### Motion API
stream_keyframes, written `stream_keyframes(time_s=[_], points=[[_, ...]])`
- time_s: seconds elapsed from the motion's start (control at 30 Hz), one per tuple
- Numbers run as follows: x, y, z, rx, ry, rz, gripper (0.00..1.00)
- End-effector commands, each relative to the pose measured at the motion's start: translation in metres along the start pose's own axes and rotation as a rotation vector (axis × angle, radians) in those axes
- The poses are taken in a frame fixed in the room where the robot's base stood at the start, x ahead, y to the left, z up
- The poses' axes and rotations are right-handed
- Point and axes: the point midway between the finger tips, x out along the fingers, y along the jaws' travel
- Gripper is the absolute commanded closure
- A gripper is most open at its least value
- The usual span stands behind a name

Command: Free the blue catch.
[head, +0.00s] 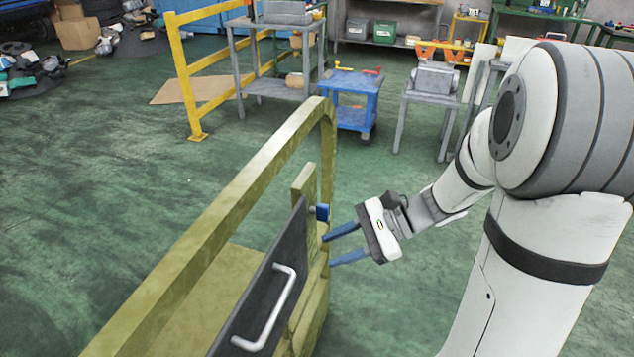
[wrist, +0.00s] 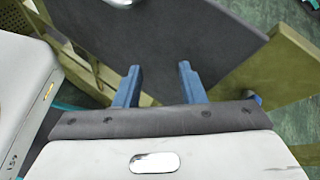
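The blue catch (head: 322,212) is a small block on the olive-yellow chassis frame (head: 290,135), at the top right edge of a dark panel (head: 262,285) with a pale handle (head: 268,310). My gripper (head: 331,249) is open and empty, just right of and below the catch and apart from it. In the wrist view the two blue fingers of my gripper (wrist: 160,70) stand apart in front of the dark panel (wrist: 165,35). A small blue piece (wrist: 255,99) shows by an olive post at the right there; it may be the catch, partly hidden by my gripper body.
A yellow rail (head: 187,80) stands at the back left. A blue cart (head: 355,105) and grey tables (head: 428,100) stand behind. The green floor (head: 90,190) left of the frame is clear. An olive post (wrist: 285,65) is close at the right in the wrist view.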

Motion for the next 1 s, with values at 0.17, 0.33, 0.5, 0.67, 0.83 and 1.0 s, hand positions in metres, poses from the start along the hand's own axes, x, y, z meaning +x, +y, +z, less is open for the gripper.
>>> stream_keyframes(time_s=[0.17, 0.33, 0.5, 0.67, 0.83, 1.0], points=[[-0.01, -0.048, -0.05, 0.282, -0.234, -0.288, 0.64], [-0.027, -0.073, -0.081, 0.412, -0.357, -0.457, 0.64], [-0.029, -0.084, -0.088, 0.445, -0.393, -0.51, 0.64], [-0.011, -0.096, -0.082, 0.445, -0.394, -0.509, 0.64], [0.012, -0.111, -0.075, 0.444, -0.392, -0.507, 0.64], [0.026, -0.12, -0.071, 0.445, -0.391, -0.508, 0.64]])
